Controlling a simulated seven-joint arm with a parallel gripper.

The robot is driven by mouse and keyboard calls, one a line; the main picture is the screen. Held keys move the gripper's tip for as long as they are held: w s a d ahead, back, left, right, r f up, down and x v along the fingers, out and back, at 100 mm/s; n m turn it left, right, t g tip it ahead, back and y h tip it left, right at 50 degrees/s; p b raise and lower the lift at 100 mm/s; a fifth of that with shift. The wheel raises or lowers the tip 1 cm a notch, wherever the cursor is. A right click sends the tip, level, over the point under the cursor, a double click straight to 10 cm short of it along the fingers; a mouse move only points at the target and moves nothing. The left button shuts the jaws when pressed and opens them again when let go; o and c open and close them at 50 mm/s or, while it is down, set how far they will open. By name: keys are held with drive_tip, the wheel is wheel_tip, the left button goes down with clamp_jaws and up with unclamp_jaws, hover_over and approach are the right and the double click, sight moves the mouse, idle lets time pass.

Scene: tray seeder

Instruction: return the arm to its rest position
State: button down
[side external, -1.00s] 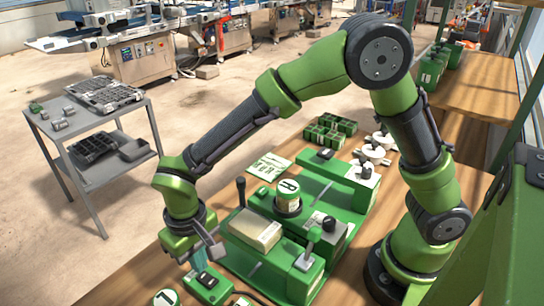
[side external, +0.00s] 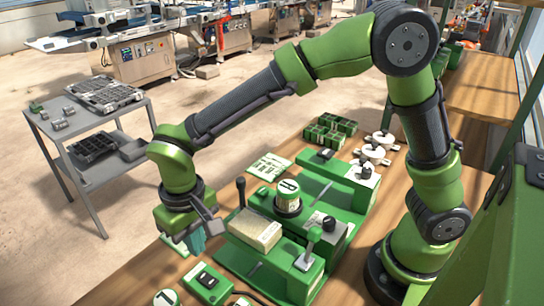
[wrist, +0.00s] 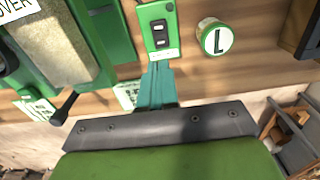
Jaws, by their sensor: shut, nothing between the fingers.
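My gripper (side external: 196,242) hangs in the air at the left of the green seeder (side external: 352,192) in the side view. Its teal fingers are together and hold nothing; they also show in the wrist view (wrist: 155,88). A small green switch box (side external: 207,284) with a black switch lies on the wooden table below the fingers. In the wrist view the box (wrist: 158,30) lies just beyond the fingertips, and the fingers look apart from it. My arm is bent, with its elbow high.
A round white-topped pot (side external: 166,298), marked L in the wrist view (wrist: 214,40), stands beside the switch box. The seeder's upright black lever (side external: 240,190) is close to my gripper. Green seed trays (side external: 330,128) lie behind. A grey cart (side external: 150,107) stands off the table at left.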

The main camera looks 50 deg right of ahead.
drive_tip(key=shift+m+t+y, duration=0.6)
drive_tip(key=shift+m+t, duration=0.1)
drive_tip(key=d+r, duration=0.4)
drive_tip(key=d, duration=0.1)
drive_tip(key=d+r, duration=0.2)
drive_tip(key=r, duration=0.1)
drive_tip(key=shift+s+d, duration=0.25)
drive_tip(key=shift+d, duration=0.1)
drive_tip(key=s+d+r+m+t, duration=0.1)
drive_tip(key=s+d+r+t, duration=0.1)
drive_tip(key=d, duration=0.5)
drive_tip(key=s+d+r+m+t, duration=0.1)
drive_tip(key=s+d+r+t, duration=0.2)
drive_tip(key=s+d, duration=0.4)
drive_tip(key=shift+s+r+m+t+y, duration=0.25)
drive_tip(key=shift+r+m+t+y, duration=0.05)
drive_tip(key=shift+r, duration=0.2)
